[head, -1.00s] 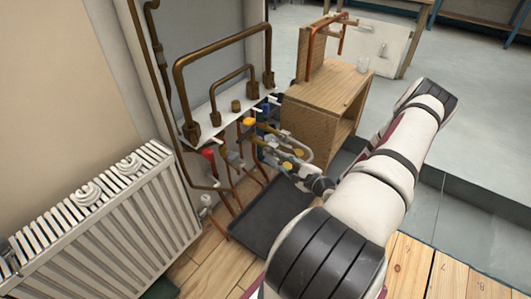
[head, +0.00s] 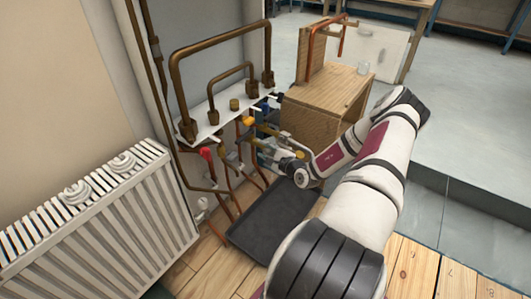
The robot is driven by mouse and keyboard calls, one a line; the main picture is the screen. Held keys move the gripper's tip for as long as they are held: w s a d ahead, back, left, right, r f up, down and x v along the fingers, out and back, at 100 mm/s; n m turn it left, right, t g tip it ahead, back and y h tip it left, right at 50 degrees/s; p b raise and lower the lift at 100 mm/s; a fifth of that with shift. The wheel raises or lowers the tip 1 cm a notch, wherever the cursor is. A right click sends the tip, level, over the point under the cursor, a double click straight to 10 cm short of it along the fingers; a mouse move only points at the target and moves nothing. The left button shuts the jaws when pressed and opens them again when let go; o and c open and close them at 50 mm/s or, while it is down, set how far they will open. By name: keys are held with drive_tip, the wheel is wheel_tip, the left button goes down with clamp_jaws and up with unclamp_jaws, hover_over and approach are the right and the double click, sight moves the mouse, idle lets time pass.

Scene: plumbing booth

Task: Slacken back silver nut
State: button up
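The pipework with its valves and fittings stands at the wall under a white shelf, in the middle of the head view. A yellow-handled valve (head: 247,121) and a red-handled valve (head: 206,153) stand out. No silver nut can be picked out; the fittings are small and partly behind my wrist. My gripper (head: 276,151) reaches in from the right among the fittings at the right part of the pipework. Its fingers blend with the pipes, so I cannot tell whether they are open or touch anything.
A black tray (head: 270,222) lies on the wooden floor below the pipework. A white radiator (head: 95,220) stands at the left. A wooden cabinet (head: 318,108) stands close behind my wrist, with a copper pipe (head: 325,38) on it. Thick brown pipes rise from the shelf (head: 222,112).

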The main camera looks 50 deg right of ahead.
clamp_jaws()
